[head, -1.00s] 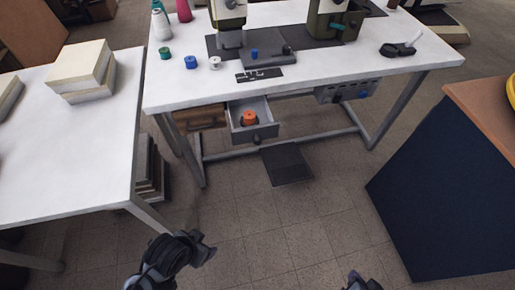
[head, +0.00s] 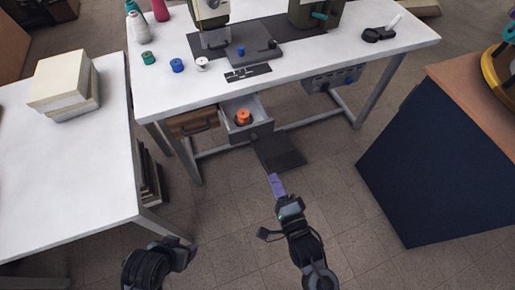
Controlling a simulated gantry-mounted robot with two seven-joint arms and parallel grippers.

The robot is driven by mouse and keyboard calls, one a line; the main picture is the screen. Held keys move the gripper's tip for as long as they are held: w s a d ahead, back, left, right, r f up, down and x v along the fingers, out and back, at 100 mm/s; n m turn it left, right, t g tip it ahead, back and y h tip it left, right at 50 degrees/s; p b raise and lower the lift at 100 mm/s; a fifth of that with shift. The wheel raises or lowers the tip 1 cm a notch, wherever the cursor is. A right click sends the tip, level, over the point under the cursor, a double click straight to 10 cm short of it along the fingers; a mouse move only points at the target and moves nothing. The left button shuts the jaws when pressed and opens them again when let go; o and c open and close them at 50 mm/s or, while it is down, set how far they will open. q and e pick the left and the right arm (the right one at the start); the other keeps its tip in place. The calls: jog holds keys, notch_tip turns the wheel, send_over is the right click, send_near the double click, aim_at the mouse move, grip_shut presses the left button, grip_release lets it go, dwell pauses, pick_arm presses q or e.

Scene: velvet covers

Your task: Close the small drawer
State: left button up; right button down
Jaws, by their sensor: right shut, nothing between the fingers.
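The small drawer (head: 254,131) hangs under the white sewing table (head: 300,72) and is pulled open towards me. An orange spool (head: 243,117) sits inside it. My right gripper (head: 276,185) is in front of and below the drawer, apart from it, over the tiled floor. Its fingers are shut with nothing between them. My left gripper (head: 190,250) is low at the bottom left, far from the drawer; I cannot tell whether its fingers are open or shut.
A wooden drawer (head: 194,123) sits left of the small drawer. A dark foot pedal (head: 279,152) lies on the floor below.

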aim_at(256, 141)
jog(key=b+x, duration=0.4)
jog(key=x, duration=0.6)
jog(key=shift+w+a+b, duration=0.2)
jog(key=shift+w+b, duration=0.1)
jog(key=shift+w, duration=0.05)
jog(key=shift+w+a+r, duration=0.1)
jog(key=shift+w+a, duration=0.15)
jog(key=shift+w, duration=0.25)
jog(key=shift+d, duration=0.1)
